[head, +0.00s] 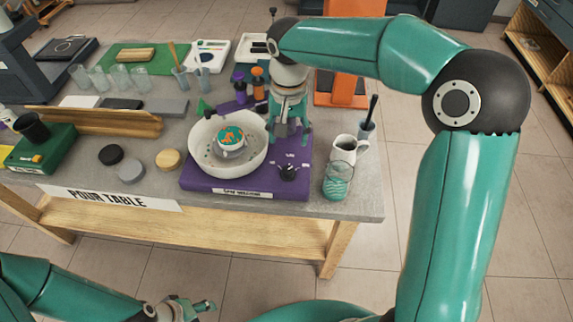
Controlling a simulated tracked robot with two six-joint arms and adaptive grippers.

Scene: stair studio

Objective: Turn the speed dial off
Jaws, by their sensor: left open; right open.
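The speed dial (289,173) is a small black knob on the top of the purple spin machine (220,184), near its front right, with pale marks around it. Its exact setting is too small to read. A white bowl (202,150) on the machine holds a round piece with an orange and teal top (231,137). My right gripper (291,135) is open and points down over the machine, behind the dial and beside the bowl; it appears apart from the dial. My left gripper (200,305) is open and empty, low in front of the table.
The table's front edge is close.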

